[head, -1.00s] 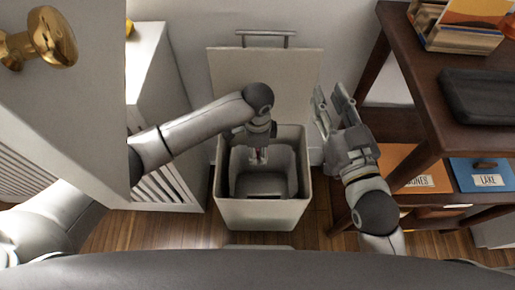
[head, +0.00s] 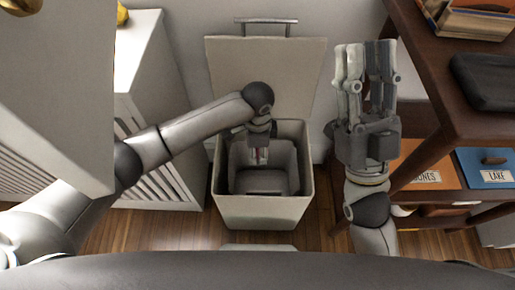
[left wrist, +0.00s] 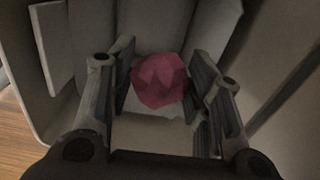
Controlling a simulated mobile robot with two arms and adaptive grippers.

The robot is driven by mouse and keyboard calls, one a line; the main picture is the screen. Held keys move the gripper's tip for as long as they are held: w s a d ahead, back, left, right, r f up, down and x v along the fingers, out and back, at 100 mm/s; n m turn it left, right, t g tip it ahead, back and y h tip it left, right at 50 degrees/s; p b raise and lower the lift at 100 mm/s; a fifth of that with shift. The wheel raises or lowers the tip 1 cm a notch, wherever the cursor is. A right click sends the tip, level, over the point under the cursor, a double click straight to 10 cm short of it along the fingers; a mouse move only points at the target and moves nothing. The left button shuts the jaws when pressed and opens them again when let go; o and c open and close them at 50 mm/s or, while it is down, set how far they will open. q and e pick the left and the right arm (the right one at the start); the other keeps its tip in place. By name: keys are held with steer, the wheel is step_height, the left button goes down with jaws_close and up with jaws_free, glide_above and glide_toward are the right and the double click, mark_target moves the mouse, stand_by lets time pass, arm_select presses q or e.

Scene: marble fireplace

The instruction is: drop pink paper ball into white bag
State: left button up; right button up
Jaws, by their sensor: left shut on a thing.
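The pink paper ball (left wrist: 160,80) is crumpled and sits between the fingers of my left gripper (left wrist: 162,90) in the left wrist view. In the head view my left gripper (head: 260,157) points down into the open white bin, with only a small pinkish patch showing at its tips. The white bag appears as a pale liner (head: 283,158) inside the bin, below and around the fingers. My right gripper (head: 365,50) is raised to the right of the bin, fingers pointing to the back; its finger gap is unclear.
The white bin (head: 265,212) stands on the wood floor, its lid (head: 265,65) open against the wall. A white slatted cabinet (head: 150,100) stands close on the left. A dark wood shelf (head: 440,110) with an orange box (head: 430,172) and a blue box (head: 487,166) is on the right.

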arm_select(q)
steer(key=shift+f, duration=0.15)
stand_by(0.3)
steer(key=o, duration=0.8)
step_height(320, 180, up, 8)
steer(key=shift+f, duration=0.25)
steer(key=shift+s, duration=0.15)
